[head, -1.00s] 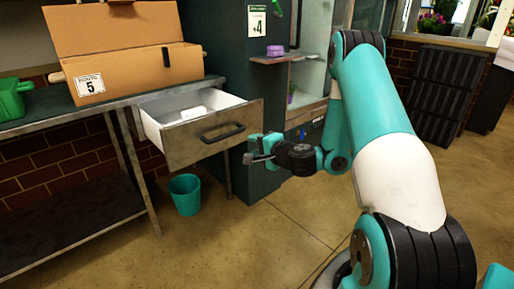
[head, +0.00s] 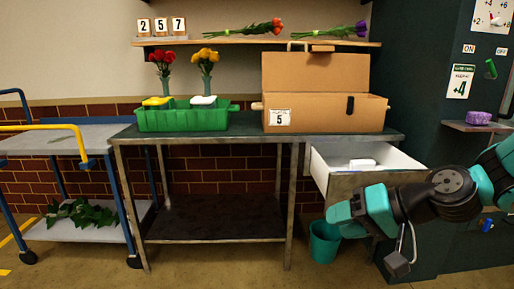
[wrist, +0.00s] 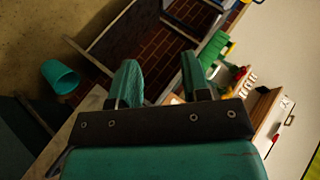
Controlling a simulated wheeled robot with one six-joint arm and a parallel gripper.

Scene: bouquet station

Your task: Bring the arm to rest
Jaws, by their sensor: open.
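My gripper (head: 342,214) is at the lower right of the head view, in front of the open drawer (head: 372,184) and partly over the teal bin (head: 323,241). It points left, with my arm coming in from the right edge. In the wrist view my gripper (wrist: 162,82) has its two teal fingers apart, with nothing between them. The teal bin (wrist: 60,77) also shows there at the left.
A blue-framed cart (head: 80,140) stands left. A dark cabinet (head: 415,90) stands right. Open floor lies in front.

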